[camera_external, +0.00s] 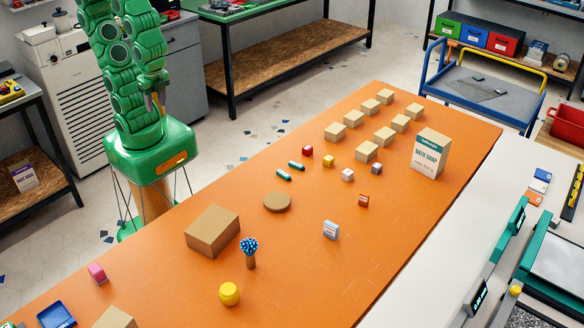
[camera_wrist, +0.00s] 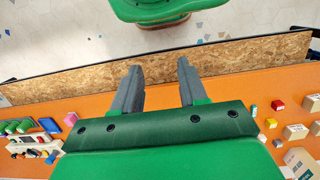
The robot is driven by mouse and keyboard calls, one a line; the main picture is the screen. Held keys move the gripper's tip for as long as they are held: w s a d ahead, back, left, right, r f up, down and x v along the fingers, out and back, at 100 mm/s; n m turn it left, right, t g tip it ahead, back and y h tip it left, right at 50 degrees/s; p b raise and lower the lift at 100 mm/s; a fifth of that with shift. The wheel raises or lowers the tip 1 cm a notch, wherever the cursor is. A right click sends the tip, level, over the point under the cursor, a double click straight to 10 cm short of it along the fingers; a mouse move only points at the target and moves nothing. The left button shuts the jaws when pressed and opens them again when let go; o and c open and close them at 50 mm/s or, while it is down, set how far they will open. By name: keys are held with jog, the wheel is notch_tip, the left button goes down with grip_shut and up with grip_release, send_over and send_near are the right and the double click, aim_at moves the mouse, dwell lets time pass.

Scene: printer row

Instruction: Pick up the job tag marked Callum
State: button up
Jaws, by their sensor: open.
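No name Callum can be read in either view, so I cannot tell which thing is the job tag. Small upright pieces with print stand on the orange table (camera_external: 300,262): a white and blue one (camera_external: 330,229) and a red-brown one (camera_external: 363,200). Their print is too small to read. My gripper (camera_wrist: 158,68) is open and empty in the wrist view, its two grey fingers apart. In the external view my folded green arm holds the gripper (camera_external: 154,103) above my base, away from the table's pieces.
Several tan boxes (camera_external: 367,151) stand at the table's far end beside a bath soap box (camera_external: 430,153). Small coloured cubes (camera_external: 328,161), a round tan disc (camera_external: 277,201), a cardboard box (camera_external: 212,231), a blue-topped bundle (camera_external: 249,250) and a yellow jar (camera_external: 229,294) stand nearer.

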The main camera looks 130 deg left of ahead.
jog(key=o, duration=0.7)
